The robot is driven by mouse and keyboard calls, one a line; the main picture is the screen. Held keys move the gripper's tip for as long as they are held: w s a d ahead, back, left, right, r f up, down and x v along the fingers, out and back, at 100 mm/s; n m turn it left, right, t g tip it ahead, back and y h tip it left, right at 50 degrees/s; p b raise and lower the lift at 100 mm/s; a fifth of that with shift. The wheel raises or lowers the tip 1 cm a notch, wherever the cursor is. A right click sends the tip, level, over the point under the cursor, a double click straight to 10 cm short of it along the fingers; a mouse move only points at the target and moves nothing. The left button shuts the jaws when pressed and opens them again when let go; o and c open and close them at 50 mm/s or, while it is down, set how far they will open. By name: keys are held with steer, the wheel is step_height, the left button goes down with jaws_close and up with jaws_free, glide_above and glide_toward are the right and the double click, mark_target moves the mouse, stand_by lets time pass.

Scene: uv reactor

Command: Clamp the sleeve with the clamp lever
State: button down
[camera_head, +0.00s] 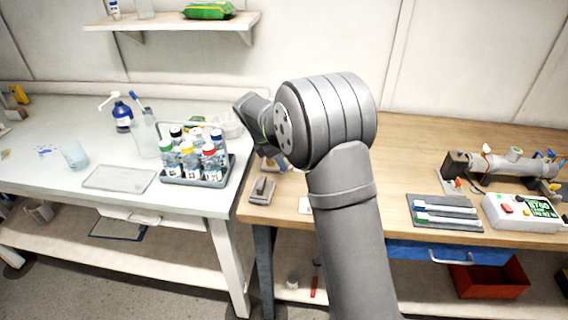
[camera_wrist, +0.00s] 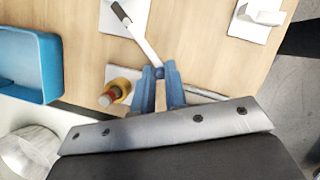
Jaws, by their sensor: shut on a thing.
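My gripper (camera_wrist: 160,75) has blue fingers, shut on one end of a slim pale bar (camera_wrist: 142,40) in the wrist view. I cannot tell for sure whether this bar is the clamp lever. The sleeve cannot be made out clearly in either view.
A metal cylinder assembly (camera_head: 515,170) with small levers lies at the right of the wooden bench. A control box (camera_head: 522,211) stands before it. A bottle rack (camera_head: 197,180) is on the white table. A blue tray (camera_wrist: 52,60) and a yellow-red item (camera_wrist: 115,92) lie near my gripper.

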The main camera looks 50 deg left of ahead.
steer(key=shift+a+m, duration=0.3)
steer(key=shift+m, duration=0.1)
steer(key=shift+r, duration=0.1)
steer(key=c, duration=1.5)
jaws_free()
steer(key=shift+o, duration=0.2)
steer(key=v, duration=1.7)
steer(key=shift+a+r, duration=0.2)
steer(key=shift+a, duration=0.15)
steer(key=shift+w, duration=0.15)
steer(key=x, duration=1.7)
steer(key=shift+d+f, duration=0.3)
steer(key=shift+d, duration=0.05)
